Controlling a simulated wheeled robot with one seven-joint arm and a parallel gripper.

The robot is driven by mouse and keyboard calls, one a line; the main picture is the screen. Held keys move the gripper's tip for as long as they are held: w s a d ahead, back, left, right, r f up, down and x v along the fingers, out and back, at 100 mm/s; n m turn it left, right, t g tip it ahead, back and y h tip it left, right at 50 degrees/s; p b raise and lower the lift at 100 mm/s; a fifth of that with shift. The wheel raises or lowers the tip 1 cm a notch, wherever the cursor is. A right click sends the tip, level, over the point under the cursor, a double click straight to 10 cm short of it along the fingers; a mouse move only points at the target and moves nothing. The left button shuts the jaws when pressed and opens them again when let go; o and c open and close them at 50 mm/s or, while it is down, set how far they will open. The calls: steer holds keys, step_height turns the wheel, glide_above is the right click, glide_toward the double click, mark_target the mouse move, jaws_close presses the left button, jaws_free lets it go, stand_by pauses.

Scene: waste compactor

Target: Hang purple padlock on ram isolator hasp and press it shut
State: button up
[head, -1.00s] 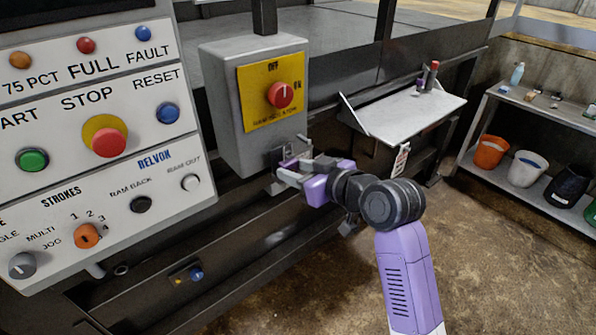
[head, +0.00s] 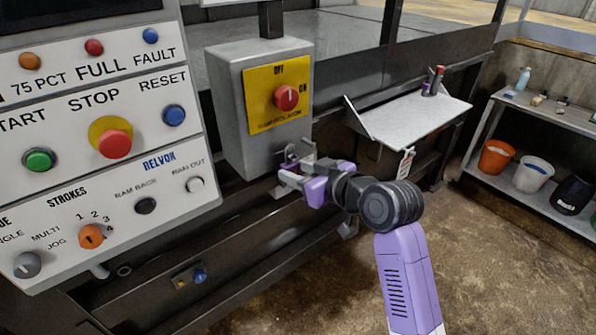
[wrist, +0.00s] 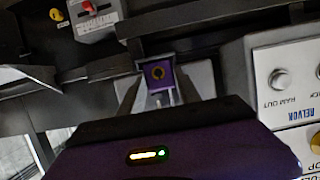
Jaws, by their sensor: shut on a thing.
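The ram isolator (head: 235,110) is a grey box with a yellow plate and a red rotary knob (head: 287,97), in the middle of the head view. Its hasp (head: 291,152) is small grey metal at the box's lower right edge, partly hidden by my fingers. My gripper (head: 294,168) is at the hasp, just below the box. I cannot tell whether the shackle is through the hasp.
The control panel (head: 120,200) with buttons and knobs stands close at left. A grey shelf (head: 415,115) with small items is right of the isolator. A rack (head: 540,130) with buckets stands farther right. Open floor (head: 480,250) lies at lower right.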

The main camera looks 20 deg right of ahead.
steer(key=shift+f, duration=0.1)
steer(key=o, duration=1.3)
steer(key=shift+c, duration=0.5)
steer(key=shift+s+d+r+p, duration=0.15)
steer(key=shift+s+r+p, duration=0.2)
steer(key=shift+s, duration=0.15)
steer(key=shift+p+v, duration=1.25)
steer(key=shift+v, duration=1.65)
steer(key=shift+f, duration=0.1)
